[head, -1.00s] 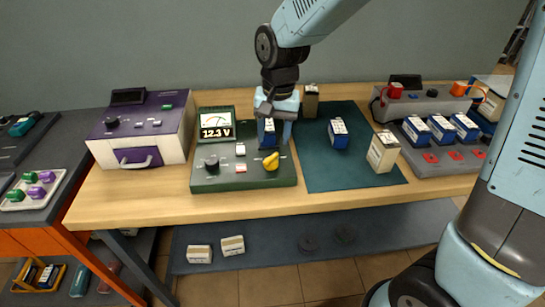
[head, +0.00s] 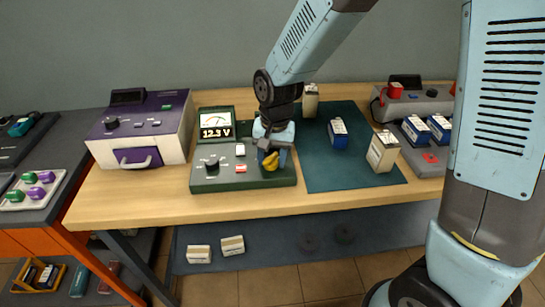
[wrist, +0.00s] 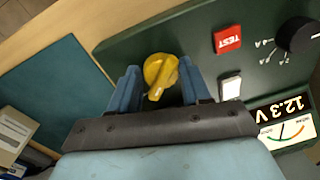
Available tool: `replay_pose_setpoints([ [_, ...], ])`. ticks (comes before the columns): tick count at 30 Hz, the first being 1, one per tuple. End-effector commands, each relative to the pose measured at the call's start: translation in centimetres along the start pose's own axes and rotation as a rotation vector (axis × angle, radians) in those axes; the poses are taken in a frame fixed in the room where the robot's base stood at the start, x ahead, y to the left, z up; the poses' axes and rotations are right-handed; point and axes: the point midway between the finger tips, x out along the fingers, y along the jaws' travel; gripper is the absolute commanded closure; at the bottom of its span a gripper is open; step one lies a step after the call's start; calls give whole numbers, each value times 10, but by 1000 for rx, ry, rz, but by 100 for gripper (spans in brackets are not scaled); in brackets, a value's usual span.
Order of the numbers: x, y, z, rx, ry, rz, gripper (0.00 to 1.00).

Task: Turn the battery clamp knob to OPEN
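The yellow clamp knob (head: 271,163) is on the front right of the green battery tester (head: 215,183). In the wrist view the knob (wrist: 160,70) has a round base and a pointed handle angled toward the gripper palm. My gripper (head: 273,155) is low over the knob. In the wrist view its two blue fingers (wrist: 159,78) stand apart, one on each side of the knob, with small gaps showing; I see no clear grip on it. The tester's clamp area behind the knob is hidden by the gripper. No OPEN mark is readable.
The tester carries a black dial (wrist: 296,36), a red TEST button (wrist: 227,40), a white switch (wrist: 231,88) and a display (head: 216,133) reading 12.3 V. Batteries (head: 338,134) stand on the teal mat (head: 320,177) to the right. A purple-topped unit (head: 140,130) stands left.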

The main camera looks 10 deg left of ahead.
Motion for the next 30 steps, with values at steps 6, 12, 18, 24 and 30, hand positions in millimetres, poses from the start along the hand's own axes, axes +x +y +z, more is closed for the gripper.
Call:
replay_pose_setpoints([
  [6,0,0,0,0,0,0,74],
  [12,0,3,0,0,0,0,89],
  [18,0,2,0,-20,-3,1,89],
  [24,0,1,0,-104,-9,1,89],
  [30,0,2,-1,-258,-20,1,89],
])
